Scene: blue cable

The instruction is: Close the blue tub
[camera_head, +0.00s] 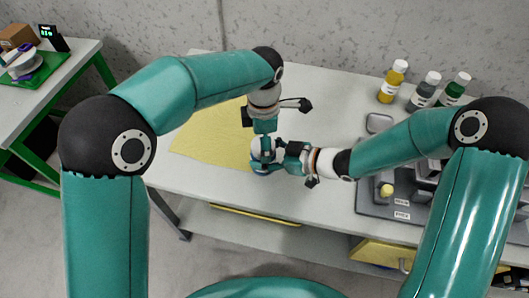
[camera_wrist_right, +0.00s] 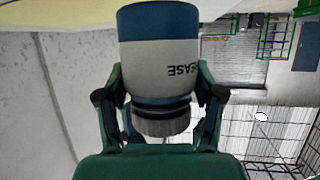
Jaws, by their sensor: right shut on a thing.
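The blue tub (camera_head: 261,169) stands near the front edge of the table, by the yellow mat, partly hidden by my grippers. In the right wrist view the tub (camera_wrist_right: 158,62) appears upside down, blue with a pale label reading "EASE". A grey ribbed lid (camera_wrist_right: 162,125) sits at its end, with a dark band between lid and label. My right gripper (camera_head: 281,150) is shut on the tub from the right side; its fingers flank it in the wrist view (camera_wrist_right: 160,96). My left gripper (camera_head: 264,127) points down just above the tub; its fingertips are too small to read.
The yellow mat (camera_head: 205,140) lies on the table left of the grippers. A yellow-labelled bottle (camera_head: 393,82), a grey one (camera_head: 424,92) and a green one (camera_head: 453,91) stand at the back right. A dark grey tray (camera_head: 374,205) lies at right. A side table (camera_head: 75,57) stands far left.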

